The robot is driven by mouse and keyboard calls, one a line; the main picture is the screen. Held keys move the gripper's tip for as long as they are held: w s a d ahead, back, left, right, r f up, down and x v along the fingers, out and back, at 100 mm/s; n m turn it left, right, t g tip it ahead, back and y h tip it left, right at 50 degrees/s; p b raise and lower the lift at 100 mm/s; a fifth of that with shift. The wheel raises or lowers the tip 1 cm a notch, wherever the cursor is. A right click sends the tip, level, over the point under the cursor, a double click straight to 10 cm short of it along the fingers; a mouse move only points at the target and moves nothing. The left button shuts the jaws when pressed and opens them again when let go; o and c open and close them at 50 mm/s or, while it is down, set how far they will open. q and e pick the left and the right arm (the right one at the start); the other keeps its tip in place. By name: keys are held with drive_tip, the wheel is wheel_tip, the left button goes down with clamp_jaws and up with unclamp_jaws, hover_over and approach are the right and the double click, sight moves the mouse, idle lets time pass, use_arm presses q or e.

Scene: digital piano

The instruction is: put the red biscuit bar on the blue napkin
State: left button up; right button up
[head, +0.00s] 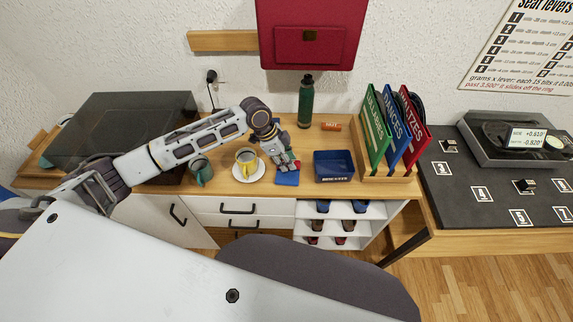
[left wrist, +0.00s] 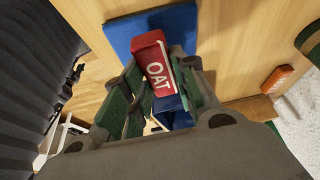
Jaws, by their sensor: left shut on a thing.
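The red biscuit bar (left wrist: 157,68), lettered OAT, is between the green-padded fingers of my left gripper (left wrist: 160,95) in the left wrist view. In the head view my left gripper (head: 287,163) is shut on the bar, which is mostly hidden there. The blue napkin (head: 287,179) lies flat on the wooden top just below the gripper. In the left wrist view the napkin (left wrist: 122,38) shows behind the far end of the bar. Whether the bar touches the napkin, I cannot tell. My right gripper is not in view.
A blue tray (head: 333,179) stands right of the napkin. A yellow cup (head: 246,157) on a saucer stands to the left. An orange bar (head: 331,126) and a green bottle (head: 306,103) are behind. Upright folders (head: 376,130) stand further right.

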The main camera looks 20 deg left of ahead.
use_arm(q)
drive_tip(key=shift+f, duration=1.35)
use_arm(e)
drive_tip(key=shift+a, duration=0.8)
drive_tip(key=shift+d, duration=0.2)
use_arm(q)
drive_tip(key=o, duration=0.8)
drive_tip(key=shift+f, duration=0.1)
drive_tip(key=shift+o, duration=0.2)
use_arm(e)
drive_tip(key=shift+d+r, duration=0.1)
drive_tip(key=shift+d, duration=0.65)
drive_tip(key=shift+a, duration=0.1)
